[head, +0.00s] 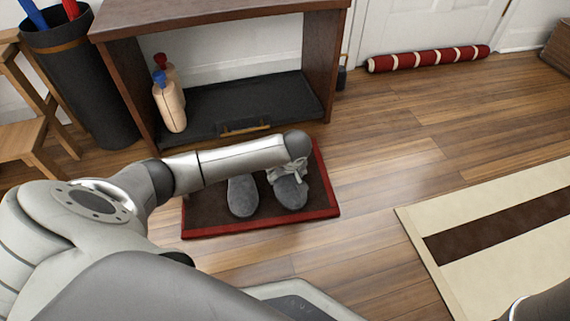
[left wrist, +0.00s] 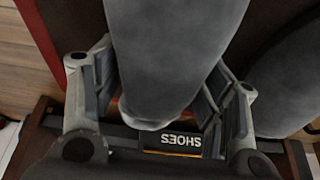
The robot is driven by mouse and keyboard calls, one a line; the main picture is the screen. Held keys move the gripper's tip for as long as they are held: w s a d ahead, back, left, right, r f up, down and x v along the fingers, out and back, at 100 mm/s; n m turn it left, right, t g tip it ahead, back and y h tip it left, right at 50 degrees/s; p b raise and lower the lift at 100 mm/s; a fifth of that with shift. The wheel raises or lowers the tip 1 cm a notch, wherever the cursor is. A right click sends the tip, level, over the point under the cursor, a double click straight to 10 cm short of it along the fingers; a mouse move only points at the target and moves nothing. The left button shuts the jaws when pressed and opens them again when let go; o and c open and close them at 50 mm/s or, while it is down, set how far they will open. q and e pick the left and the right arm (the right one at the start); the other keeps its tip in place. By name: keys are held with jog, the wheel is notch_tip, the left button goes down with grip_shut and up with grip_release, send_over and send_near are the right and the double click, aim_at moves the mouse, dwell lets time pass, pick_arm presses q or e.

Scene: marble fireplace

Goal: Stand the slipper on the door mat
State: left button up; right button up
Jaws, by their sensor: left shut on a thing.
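Two grey slippers are over the dark door mat (head: 205,216) with a red border in the head view. My left gripper (head: 297,172) points down and is shut on the right-hand slipper (head: 290,194). In the left wrist view the fingers (left wrist: 165,75) press on both sides of this held slipper (left wrist: 175,45). The other slipper (head: 243,197) is just left of it, and it shows at the right edge of the left wrist view (left wrist: 290,90). I cannot tell whether the held slipper touches the mat. My right gripper is out of view.
A wooden bench (head: 220,17) with a black tray (head: 250,100) and two bottles (head: 170,105) stands behind the mat. A label reading SHOES (left wrist: 180,140) is on the tray's front. A striped rug (head: 480,225) lies right. Bare floor lies between mat and rug.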

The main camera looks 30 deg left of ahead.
pick_arm(q)
jog(key=shift+r, duration=0.1)
jog(key=o, duration=1)
jog(key=p+v, duration=0.8)
jog(key=v, duration=0.3)
jog(key=shift+s+d+r, duration=0.15)
jog(key=shift+s+r, duration=0.05)
jog(key=shift+r, duration=0.25)
